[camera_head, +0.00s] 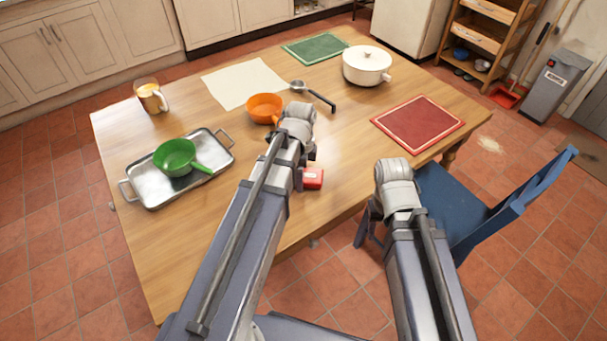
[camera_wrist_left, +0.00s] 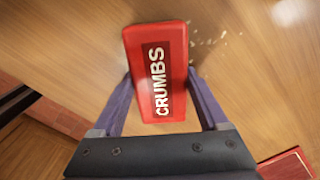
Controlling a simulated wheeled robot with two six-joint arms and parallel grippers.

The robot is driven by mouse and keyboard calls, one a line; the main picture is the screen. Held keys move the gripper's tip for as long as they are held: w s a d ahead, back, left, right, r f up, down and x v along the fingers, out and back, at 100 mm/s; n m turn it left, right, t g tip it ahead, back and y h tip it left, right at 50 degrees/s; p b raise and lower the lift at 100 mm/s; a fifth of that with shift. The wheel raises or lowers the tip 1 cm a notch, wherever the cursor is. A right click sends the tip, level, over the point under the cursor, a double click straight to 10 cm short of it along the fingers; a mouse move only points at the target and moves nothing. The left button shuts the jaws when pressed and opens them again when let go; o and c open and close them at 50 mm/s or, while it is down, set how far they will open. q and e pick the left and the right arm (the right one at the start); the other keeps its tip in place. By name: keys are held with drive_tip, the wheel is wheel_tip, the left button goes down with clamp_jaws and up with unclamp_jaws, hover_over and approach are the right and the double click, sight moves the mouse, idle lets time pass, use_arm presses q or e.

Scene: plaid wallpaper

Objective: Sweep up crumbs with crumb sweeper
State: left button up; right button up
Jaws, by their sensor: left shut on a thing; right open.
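The red crumb sweeper (camera_wrist_left: 176,101), marked CRUMBS, is between the fingers of my left gripper (camera_wrist_left: 160,92) in the left wrist view. The gripper is shut on it, over the wooden table. A few small pale crumbs (camera_wrist_left: 222,37) lie on the table to the right of the sweeper's far end in the wrist view. My right gripper (camera_head: 371,232) is open and empty below its wrist, beyond the table's edge near the blue chair; it is partly hidden by my arm.
On the table (camera_head: 340,120) are a silver tray (camera_head: 150,196) with a green pan (camera_head: 176,157), an orange pan (camera_head: 265,107), a ladle (camera_head: 315,95), a white pot (camera_head: 367,66), a mug (camera_head: 151,98) and a red mat (camera_head: 417,122). A blue chair (camera_head: 455,205) stands at the right.

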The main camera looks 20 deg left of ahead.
use_arm(q)
drive_tip(key=shift+w+a, duration=1.1)
drive_tip(key=shift+a, duration=0.3)
drive_tip(key=shift+w+a+f, duration=0.1)
drive_tip(key=shift+w+a, duration=0.45)
drive_tip(key=shift+a, duration=0.2)
drive_tip(key=shift+w+a, duration=0.55)
drive_tip(key=shift+a, duration=0.15)
drive_tip(key=shift+w+a, duration=1.2)
drive_tip(key=shift+a, duration=0.25)
wheel_tip(320, 180, up, 6)
drive_tip(key=p, duration=0.6)
